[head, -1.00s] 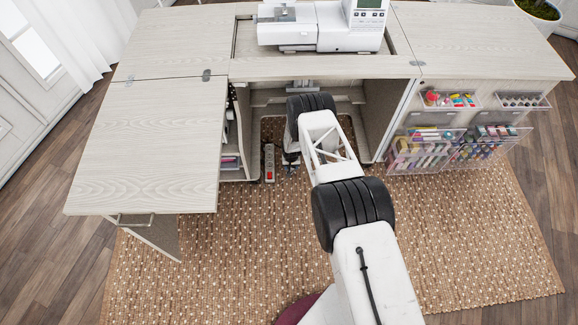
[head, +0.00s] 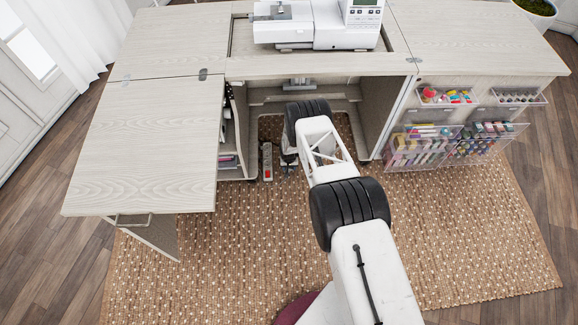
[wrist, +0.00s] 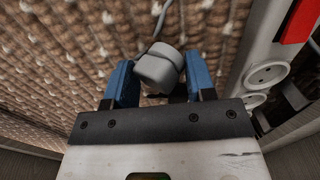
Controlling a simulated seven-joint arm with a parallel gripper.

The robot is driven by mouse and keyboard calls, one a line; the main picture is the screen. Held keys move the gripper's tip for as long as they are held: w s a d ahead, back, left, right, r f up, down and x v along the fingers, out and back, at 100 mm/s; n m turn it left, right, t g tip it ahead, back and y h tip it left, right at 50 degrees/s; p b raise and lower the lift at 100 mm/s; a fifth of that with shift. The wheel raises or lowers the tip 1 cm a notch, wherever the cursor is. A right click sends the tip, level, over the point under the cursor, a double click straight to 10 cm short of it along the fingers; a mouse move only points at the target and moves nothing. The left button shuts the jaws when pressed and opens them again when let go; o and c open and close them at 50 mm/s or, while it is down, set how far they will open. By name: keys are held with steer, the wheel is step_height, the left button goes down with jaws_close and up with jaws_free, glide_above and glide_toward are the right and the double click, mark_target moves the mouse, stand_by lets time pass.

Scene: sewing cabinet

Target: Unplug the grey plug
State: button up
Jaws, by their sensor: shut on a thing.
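The grey plug (wrist: 158,68) is between the two blue fingers of my gripper (wrist: 160,85) in the wrist view, and the gripper is shut on it. Its grey cord (wrist: 160,20) runs up from it. The power strip (wrist: 250,45) stands to the right, with round white sockets and a red switch. In the wrist view the plug is apart from the strip, over the woven rug. In the head view the strip (head: 267,165) lies on the floor under the cabinet. There my arm mostly hides the gripper, and the plug cannot be made out.
A cabinet leg space surrounds my gripper, with a side panel (head: 382,110) to the right and shelves (head: 229,155) to the left. The tabletop (head: 310,66) with a white sewing machine (head: 318,25) is above.

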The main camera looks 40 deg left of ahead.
steer(key=shift+f, duration=0.9)
steer(key=o, duration=1.3)
steer(key=shift+c, duration=0.2)
steer(key=shift+r, duration=0.2)
steer(key=shift+r, duration=3.7)
